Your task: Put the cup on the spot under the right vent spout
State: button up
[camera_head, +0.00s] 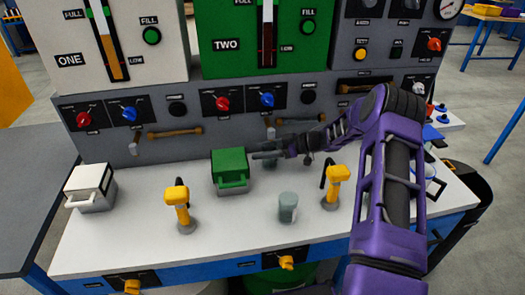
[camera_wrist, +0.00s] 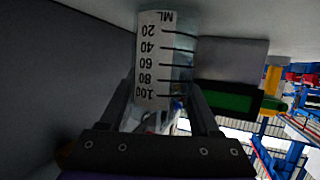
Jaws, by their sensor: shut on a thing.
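A clear cup (camera_wrist: 165,60) with a white measuring scale is between the fingers of my gripper (camera_wrist: 165,115) in the wrist view. My gripper (camera_head: 262,155) is shut on it. In the head view the held cup (camera_head: 270,162) is mostly hidden behind my gripper, close to the grey panel. The right vent spout (camera_head: 270,133) is a small grey fitting low on the panel, just above my gripper. The spot under it is hidden. The cup's base is close to the white tabletop; I cannot tell whether it touches.
A green box (camera_head: 230,172) stands just left of my gripper. A second clear cup (camera_head: 288,207) stands in front, between two yellow taps (camera_head: 178,207) (camera_head: 335,186). A white box (camera_head: 90,188) is at the left. The white tabletop (camera_head: 140,225) has free room at front left.

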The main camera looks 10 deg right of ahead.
jog(key=shift+f, duration=0.25)
jog(key=o, duration=1.4)
jog(key=shift+r, duration=0.1)
jog(key=shift+c, duration=0.2)
jog(key=shift+r, duration=0.1)
jog(key=shift+d+r, duration=0.15)
jog(key=shift+r, duration=0.05)
jog(key=p+v, duration=0.1)
jog(key=v, duration=1)
jog(key=shift+d, duration=0.35)
jog(key=shift+s, duration=0.15)
